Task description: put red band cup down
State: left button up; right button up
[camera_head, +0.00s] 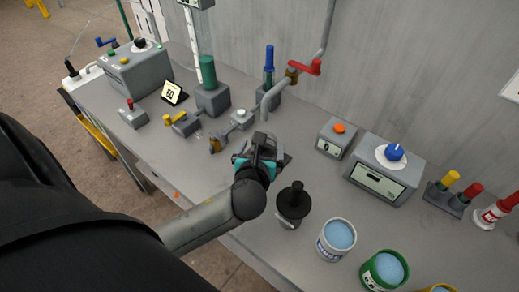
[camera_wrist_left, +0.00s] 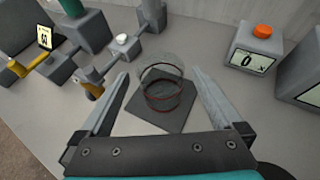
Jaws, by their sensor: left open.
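In the left wrist view a clear cup with red bands (camera_wrist_left: 163,88) stands on a dark square pad (camera_wrist_left: 178,120). My left gripper (camera_wrist_left: 160,85) is open, with one finger on each side of the cup. Visible gaps separate the fingers from the cup. In the head view my left gripper (camera_head: 264,148) is over the table and hides most of the cup and pad. My right gripper is in neither view.
A grey box with an orange button (camera_head: 337,137) and a blue-knobbed device (camera_head: 382,172) stand to the right. A black-topped container (camera_head: 292,206) and a blue-filled white can (camera_head: 336,240) stand in front. A pipe with a red-handled valve (camera_head: 303,67) rises behind.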

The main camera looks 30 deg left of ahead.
pick_arm(q)
jog(key=shift+v, duration=2.1)
